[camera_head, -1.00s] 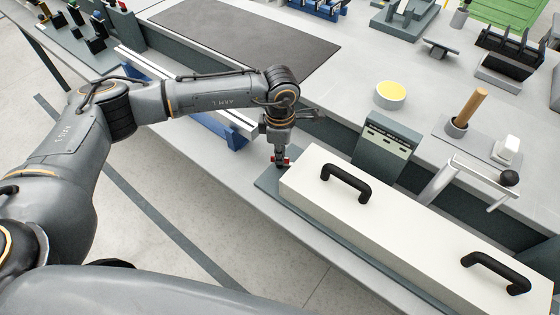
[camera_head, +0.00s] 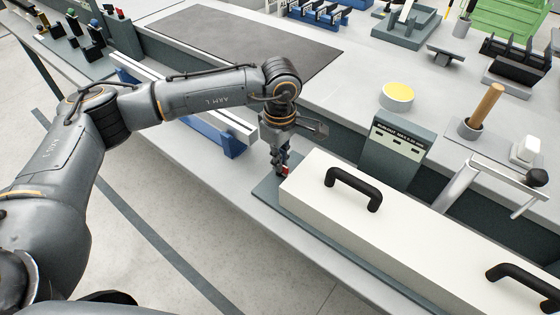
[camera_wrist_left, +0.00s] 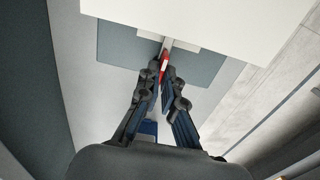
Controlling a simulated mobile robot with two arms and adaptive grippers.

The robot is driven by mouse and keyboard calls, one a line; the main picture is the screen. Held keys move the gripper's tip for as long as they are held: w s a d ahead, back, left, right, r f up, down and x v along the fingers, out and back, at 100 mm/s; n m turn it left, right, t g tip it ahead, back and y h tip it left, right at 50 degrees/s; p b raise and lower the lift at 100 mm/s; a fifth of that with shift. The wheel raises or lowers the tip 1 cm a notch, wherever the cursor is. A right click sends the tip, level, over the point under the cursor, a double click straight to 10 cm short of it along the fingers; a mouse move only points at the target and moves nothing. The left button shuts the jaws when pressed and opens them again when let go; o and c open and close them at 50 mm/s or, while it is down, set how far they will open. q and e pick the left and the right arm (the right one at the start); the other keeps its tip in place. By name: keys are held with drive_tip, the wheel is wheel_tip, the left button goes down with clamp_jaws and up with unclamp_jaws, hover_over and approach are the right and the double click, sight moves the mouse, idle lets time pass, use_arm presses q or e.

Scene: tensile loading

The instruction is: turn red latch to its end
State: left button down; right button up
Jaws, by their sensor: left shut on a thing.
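The red latch (camera_wrist_left: 163,64) shows in the left wrist view at the edge of the white box (camera_wrist_left: 200,22), between the tips of my left gripper (camera_wrist_left: 163,78). In the head view, the red latch (camera_head: 285,171) is a small red bit at the near left end of the long white box (camera_head: 375,215). My left gripper (camera_head: 281,170) points down there, its fingers shut on the latch and hiding part of it. The latch's exact angle is hard to tell. My right gripper is not in view.
The white box has two black handles (camera_head: 354,187) and rests on a dark grey base plate (camera_head: 266,191). A grey control box (camera_head: 392,150) and a crank with a black knob (camera_head: 537,177) stand behind it. A blue-legged rail (camera_head: 235,142) lies left of the gripper.

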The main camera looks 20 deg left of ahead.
use_arm(q)
drive_tip(key=shift+r, duration=0.1)
drive_tip(key=c, duration=1.5)
unclamp_jaws()
wheel_tip(320, 180, up, 12)
